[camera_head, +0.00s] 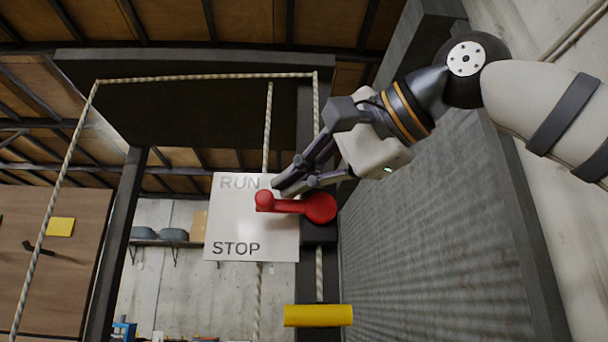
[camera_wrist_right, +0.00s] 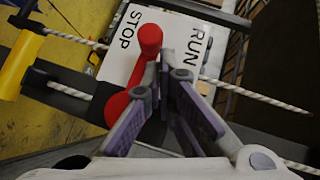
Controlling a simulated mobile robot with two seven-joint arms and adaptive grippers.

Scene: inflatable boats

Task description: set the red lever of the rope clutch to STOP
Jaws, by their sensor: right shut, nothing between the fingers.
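The red lever (camera_head: 290,204) juts left from the dark rope clutch (camera_head: 319,233). Its knob stands between the words RUN and STOP on the white sign (camera_head: 226,225), and the lever lies about level. My right gripper (camera_head: 279,187) is shut and empty, with its fingertips just above the lever near the knob. In the right wrist view the shut fingertips (camera_wrist_right: 166,62) lie over or beside the red lever (camera_wrist_right: 148,42); whether they touch it I cannot tell. My left gripper is not in view.
A rope (camera_head: 267,130) runs down behind the sign, and another passes through the clutch. A yellow block (camera_head: 318,315) sits below the clutch. A grey ribbed panel (camera_head: 430,230) stands to the right, and a dark beam (camera_head: 200,110) spans above.

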